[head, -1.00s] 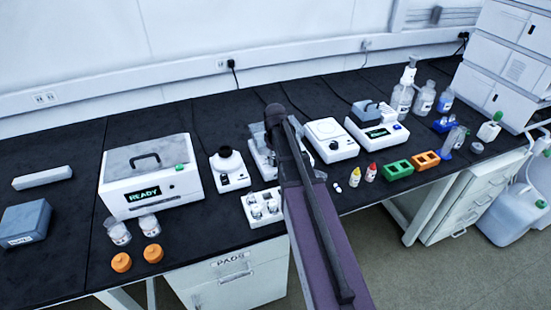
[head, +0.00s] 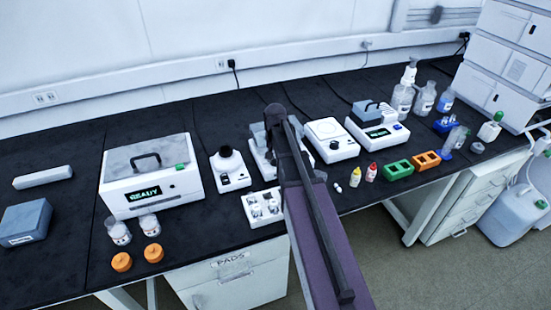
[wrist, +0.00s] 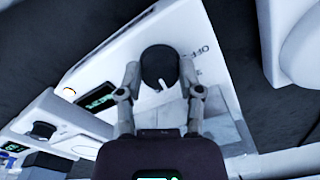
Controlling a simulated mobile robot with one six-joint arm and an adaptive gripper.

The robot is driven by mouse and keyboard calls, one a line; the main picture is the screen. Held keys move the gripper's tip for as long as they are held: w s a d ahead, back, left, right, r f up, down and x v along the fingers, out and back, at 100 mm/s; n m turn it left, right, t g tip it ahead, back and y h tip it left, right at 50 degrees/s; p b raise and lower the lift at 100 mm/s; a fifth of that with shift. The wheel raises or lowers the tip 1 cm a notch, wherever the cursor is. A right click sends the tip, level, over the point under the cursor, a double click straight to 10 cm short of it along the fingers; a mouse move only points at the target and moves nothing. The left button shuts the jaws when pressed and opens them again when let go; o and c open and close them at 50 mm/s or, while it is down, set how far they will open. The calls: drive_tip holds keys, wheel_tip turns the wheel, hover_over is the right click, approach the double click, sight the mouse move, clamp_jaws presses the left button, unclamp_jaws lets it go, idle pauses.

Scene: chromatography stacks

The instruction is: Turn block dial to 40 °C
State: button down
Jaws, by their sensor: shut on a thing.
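In the wrist view, a round black dial (wrist: 158,68) with a white pointer mark sits on the face of a white block unit (wrist: 213,88). Printed letters that look like "OFF" stand beside the dial. My gripper (wrist: 160,66) has one finger on each side of the dial and is shut on it. A small display (wrist: 97,99) with green characters is on the same face, too blurred to read. In the head view, the white block unit (head: 259,163) is mostly behind my arm, and the dial and fingertips are hidden.
To the unit's left stands a small white device with a black top (head: 231,168); to its right, a white device with a round plate (head: 331,140). A white vial rack (head: 246,208) is in front. A white box reading READY (head: 187,190) is farther left.

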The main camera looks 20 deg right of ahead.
drive_tip(key=shift+s+m, duration=0.1)
drive_tip(key=shift+m, duration=1.1)
drive_tip(key=shift+c, duration=1.3)
unclamp_jaws()
